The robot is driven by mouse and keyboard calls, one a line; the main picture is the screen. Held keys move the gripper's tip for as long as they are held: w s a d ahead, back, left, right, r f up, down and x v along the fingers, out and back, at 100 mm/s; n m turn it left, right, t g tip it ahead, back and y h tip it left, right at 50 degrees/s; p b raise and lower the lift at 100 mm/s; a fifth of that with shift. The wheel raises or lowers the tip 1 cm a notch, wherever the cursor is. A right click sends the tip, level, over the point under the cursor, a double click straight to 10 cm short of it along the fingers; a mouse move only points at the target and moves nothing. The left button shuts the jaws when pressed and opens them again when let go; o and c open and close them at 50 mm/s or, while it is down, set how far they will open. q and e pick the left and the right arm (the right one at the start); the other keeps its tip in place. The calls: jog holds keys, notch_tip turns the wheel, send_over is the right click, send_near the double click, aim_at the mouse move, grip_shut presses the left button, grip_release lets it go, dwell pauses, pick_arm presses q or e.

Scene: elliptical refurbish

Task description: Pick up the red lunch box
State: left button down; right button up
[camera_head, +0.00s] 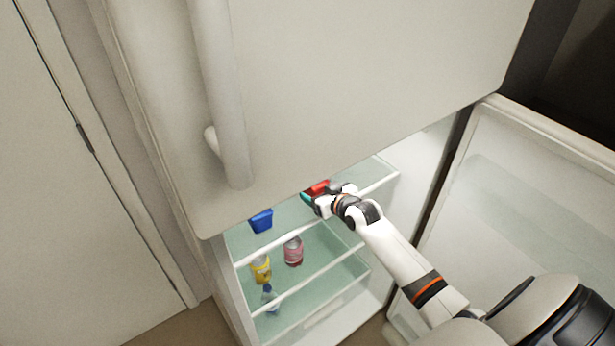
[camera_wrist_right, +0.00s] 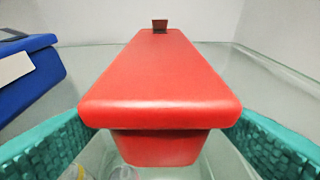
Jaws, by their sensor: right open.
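The red lunch box (camera_head: 318,187) lies on the upper glass shelf inside the open fridge, partly hidden by my right gripper (camera_head: 320,194). In the right wrist view the red lunch box (camera_wrist_right: 160,80) fills the middle, lid on top, one end facing the camera. The gripper's teal pads show low on both sides of that near end, with the jaws open. Whether either pad touches the box, I cannot tell. My left gripper is not in view.
A blue box (camera_head: 261,220) is on the same shelf to the left; it also shows in the right wrist view (camera_wrist_right: 28,85). Below are a pink can (camera_head: 293,251), a yellow item (camera_head: 261,268) and a small bluish item (camera_head: 270,297). The fridge's upper door (camera_head: 350,80) overhangs; the lower door (camera_head: 540,200) stands open right.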

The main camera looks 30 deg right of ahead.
jog(key=shift+x, duration=1)
jog(key=shift+s, duration=0.1)
jog(key=c, duration=1.2)
jog(key=shift+r, duration=0.1)
jog(key=shift+c, duration=0.7)
